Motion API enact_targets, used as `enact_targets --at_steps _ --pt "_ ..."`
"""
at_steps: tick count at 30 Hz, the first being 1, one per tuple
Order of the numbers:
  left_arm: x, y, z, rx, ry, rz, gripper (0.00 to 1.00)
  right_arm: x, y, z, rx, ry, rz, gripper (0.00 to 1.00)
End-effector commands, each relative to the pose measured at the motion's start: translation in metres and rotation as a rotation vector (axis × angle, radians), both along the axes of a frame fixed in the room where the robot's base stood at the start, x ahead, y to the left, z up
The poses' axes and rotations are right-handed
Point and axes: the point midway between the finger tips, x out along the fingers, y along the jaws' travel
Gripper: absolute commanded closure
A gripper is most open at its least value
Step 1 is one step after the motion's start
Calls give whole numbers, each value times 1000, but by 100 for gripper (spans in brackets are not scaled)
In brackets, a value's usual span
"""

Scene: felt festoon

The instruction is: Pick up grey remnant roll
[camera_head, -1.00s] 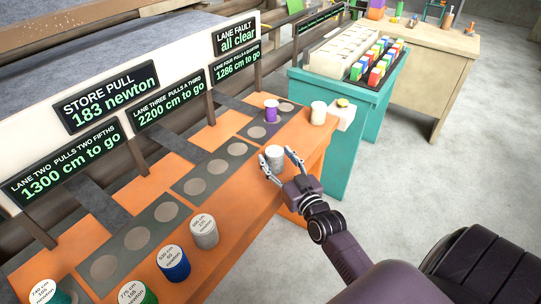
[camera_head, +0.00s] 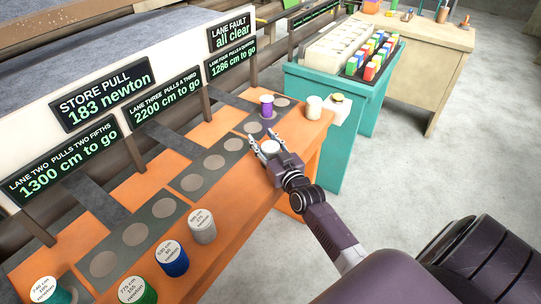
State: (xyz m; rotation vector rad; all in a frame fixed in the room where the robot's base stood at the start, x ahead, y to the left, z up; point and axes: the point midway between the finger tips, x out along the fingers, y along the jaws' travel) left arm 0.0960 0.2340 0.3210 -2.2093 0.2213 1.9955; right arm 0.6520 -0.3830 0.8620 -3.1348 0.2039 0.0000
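A grey roll with a pale top (camera_head: 270,147) stands on the orange bench (camera_head: 235,205). My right gripper (camera_head: 261,135) reaches in from the lower right with one finger on either side of this roll. Its fingers look spread, with their tips past the roll; finger contact is not clear. The gripper hides the roll's lower part. Another grey roll (camera_head: 202,229) with a printed top stands nearer on the bench, apart from the gripper. My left gripper is not in view.
A purple spool (camera_head: 267,107) and a cream roll (camera_head: 314,107) stand beyond the gripper. A teal table (camera_head: 337,85) holds coloured blocks. Grey floor (camera_head: 400,165) is open at right.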

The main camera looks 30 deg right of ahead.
Motion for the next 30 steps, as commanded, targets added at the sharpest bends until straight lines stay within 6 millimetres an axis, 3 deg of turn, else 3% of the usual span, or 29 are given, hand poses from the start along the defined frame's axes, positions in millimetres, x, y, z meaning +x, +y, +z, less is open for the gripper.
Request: enact_targets --at_steps 1,9,23,30 --pt "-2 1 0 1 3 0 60 0 0 0 0 0 0 68" --pt "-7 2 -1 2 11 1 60 0 0 0 0 0 0 96" --pt "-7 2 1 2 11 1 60 0 0 7 0 -3 0 100" --pt "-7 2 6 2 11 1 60 0 0 41 0 -7 -1 100"
